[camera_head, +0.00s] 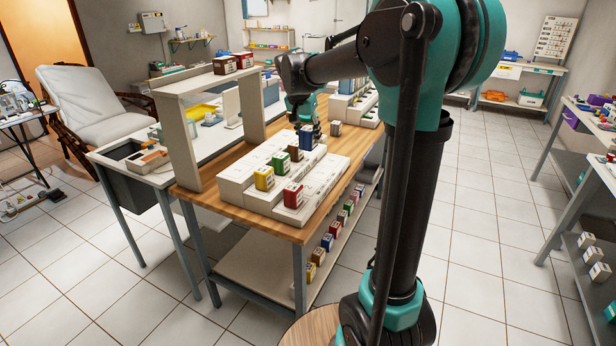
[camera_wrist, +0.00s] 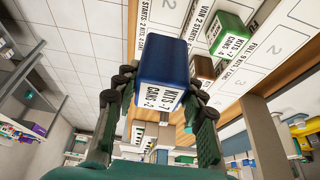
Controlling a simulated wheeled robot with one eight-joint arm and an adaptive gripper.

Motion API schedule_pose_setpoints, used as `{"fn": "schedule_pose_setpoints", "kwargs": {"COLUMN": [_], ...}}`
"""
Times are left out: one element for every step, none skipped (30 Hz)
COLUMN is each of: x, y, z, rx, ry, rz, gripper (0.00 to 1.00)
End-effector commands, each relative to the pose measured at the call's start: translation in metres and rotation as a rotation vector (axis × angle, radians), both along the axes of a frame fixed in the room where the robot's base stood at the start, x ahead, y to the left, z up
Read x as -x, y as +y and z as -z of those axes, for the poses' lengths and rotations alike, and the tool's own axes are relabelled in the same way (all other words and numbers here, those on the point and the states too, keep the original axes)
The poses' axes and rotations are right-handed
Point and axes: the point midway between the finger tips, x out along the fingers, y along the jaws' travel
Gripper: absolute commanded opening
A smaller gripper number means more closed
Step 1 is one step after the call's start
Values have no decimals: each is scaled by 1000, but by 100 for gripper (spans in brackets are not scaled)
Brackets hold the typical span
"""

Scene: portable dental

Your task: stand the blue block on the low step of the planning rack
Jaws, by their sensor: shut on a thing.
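My gripper (camera_head: 307,128) is shut on the blue block (camera_head: 306,142), near the far end of the planning rack. In the wrist view the blue block (camera_wrist: 163,65) sits between both fingers, its white label toward the camera. The white stepped planning rack (camera_head: 318,178) stands on the wooden table. A red block (camera_head: 293,195) stands on its low step; a yellow block (camera_head: 264,178), a green block (camera_head: 281,160) and a brown block (camera_head: 295,153) stand higher up. I cannot tell whether the blue block touches the rack.
A small tan block (camera_head: 336,128) stands on the table (camera_head: 228,200) beyond the rack. A tall pale shelf frame (camera_head: 180,145) rises left of the rack. Several coloured blocks line the shelf (camera_head: 250,265) below.

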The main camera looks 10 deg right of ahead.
Motion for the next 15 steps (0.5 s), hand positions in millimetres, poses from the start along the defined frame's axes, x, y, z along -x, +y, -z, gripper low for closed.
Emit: {"fn": "schedule_pose_setpoints", "kwargs": {"x": [0, -1, -1, 0, 0, -1, -1, 0, -1, -1, -1, 0, 0, -1, -1], "y": [0, 0, 0, 0, 0, 0, 0, 0, 0, 0, 0, 0, 0, 0, 0], "z": [14, 21, 31, 38, 45, 55, 63, 70, 79, 85, 91, 98, 103, 107, 111], "rx": [0, 0, 0, 0, 0, 0, 0, 0, 0, 0, 0, 0, 0, 0, 0], "ry": [0, 0, 0, 0, 0, 0, 0, 0, 0, 0, 0, 0, 0, 0, 0], "rz": [0, 0, 0, 0, 0, 0, 0, 0, 0, 0, 0, 0, 0, 0, 0], "gripper": [10, 10, 10, 10, 10, 10, 10, 10, 10, 10, 10, 10, 10, 10, 10]}}
